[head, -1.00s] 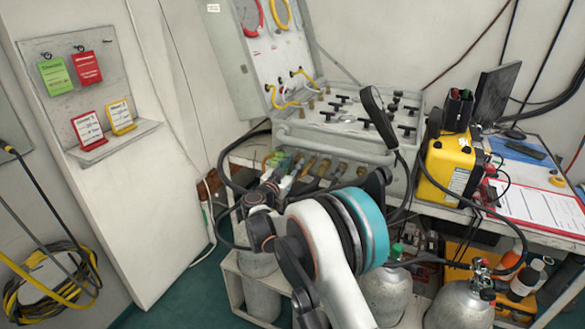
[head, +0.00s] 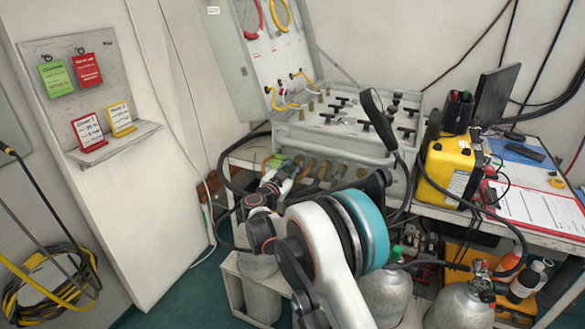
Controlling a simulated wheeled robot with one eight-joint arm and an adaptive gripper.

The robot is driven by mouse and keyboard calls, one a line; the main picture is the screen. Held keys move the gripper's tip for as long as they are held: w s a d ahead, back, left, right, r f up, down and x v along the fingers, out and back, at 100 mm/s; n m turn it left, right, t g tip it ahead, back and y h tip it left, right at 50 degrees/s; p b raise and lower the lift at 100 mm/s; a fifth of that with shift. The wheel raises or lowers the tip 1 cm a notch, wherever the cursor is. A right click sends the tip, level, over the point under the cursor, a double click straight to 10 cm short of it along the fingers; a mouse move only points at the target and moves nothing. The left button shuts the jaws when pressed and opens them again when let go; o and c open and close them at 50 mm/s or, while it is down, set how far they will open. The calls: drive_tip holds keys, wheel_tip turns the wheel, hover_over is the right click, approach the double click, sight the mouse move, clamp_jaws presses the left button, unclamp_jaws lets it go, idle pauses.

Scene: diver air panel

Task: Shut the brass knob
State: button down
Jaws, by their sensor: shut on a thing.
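The grey air panel (head: 345,150) stands open on the bench, its lid raised behind it. A row of brass fittings (head: 323,168) runs along its front side. My gripper (head: 279,180) is at the left end of this row, small and partly covered by my own wrist. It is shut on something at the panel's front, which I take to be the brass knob. The knob itself is hidden by my gripper and wrist, so its turn cannot be read. My arm crosses the lower middle and hides part of the panel front.
Black T-handles (head: 378,122) stand on the panel top. A yellow case (head: 446,166), a monitor (head: 497,92) and a clipboard (head: 530,200) are on the bench to the right. Gas cylinders (head: 388,295) stand below. A black hose (head: 226,170) loops left of the panel.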

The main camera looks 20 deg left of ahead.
drive_tip(key=m, duration=1.1)
drive_tip(key=shift+f+m+p, duration=0.1)
drive_tip(key=shift+m+p, duration=0.2)
idle(0.4)
drive_tip(key=c, duration=1.7)
unclamp_jaws()
drive_tip(key=shift+s, duration=0.15)
drive_tip(key=s, duration=1.1)
drive_tip(key=shift+s+a, duration=0.35)
drive_tip(key=shift+a, duration=0.1)
